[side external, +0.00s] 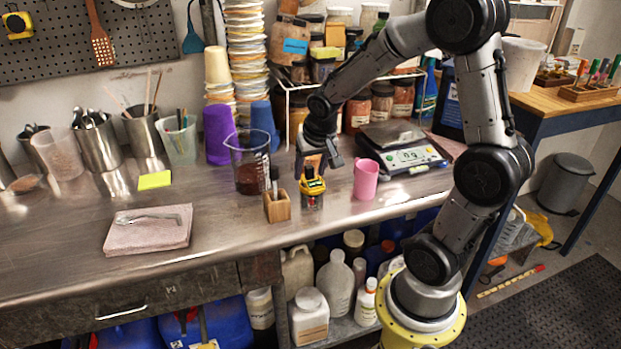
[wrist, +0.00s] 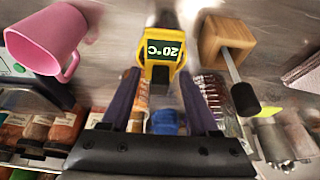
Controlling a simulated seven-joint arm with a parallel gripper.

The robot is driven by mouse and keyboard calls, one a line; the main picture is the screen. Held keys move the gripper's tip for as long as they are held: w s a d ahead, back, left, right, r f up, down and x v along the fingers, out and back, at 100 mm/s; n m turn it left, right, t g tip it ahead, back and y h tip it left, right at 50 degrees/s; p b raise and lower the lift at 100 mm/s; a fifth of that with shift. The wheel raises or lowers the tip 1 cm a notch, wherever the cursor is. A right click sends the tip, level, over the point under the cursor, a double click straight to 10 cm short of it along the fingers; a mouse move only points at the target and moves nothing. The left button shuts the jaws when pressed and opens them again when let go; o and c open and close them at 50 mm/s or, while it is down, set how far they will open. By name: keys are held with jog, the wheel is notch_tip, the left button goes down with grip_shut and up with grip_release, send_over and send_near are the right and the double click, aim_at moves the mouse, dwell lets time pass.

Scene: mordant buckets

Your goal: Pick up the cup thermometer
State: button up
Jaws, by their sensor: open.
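The cup thermometer (side external: 313,184) is a small yellow and black device standing near the front of the metal bench. In the wrist view the thermometer (wrist: 160,38) shows a lit display reading 20°C, upside down in the picture. My gripper (side external: 318,166) is low over the bench, right at the thermometer. In the wrist view my gripper (wrist: 160,80) is open, one dark finger on each side, with the thermometer's head just ahead of and between the tips. I cannot tell whether either finger touches it. The side view partly hides the thermometer's top behind the gripper.
A wooden block (side external: 277,208) holding a dark-handled stick stands close left of the thermometer. A pink mug (side external: 365,180) stands close to its right. A glass beaker (side external: 249,170) with dark liquid and a digital scale (side external: 405,157) stand behind. The bench's front edge is near.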

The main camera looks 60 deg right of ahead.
grip_shut()
jog(key=shift+r, duration=0.1)
dwell(0.4)
notch_tip(320, 180, up, 9)
jog(key=shift+r, duration=0.35)
jog(key=w+d+r, duration=0.1)
jog(key=w+d, duration=0.2)
jog(key=d, duration=0.3)
jog(key=w+d+r, duration=0.2)
jog(key=d, duration=0.4)
jog(key=shift+w+d+r, duration=0.15)
jog(key=shift+w+d, duration=0.15)
jog(key=shift+w, duration=0.1)
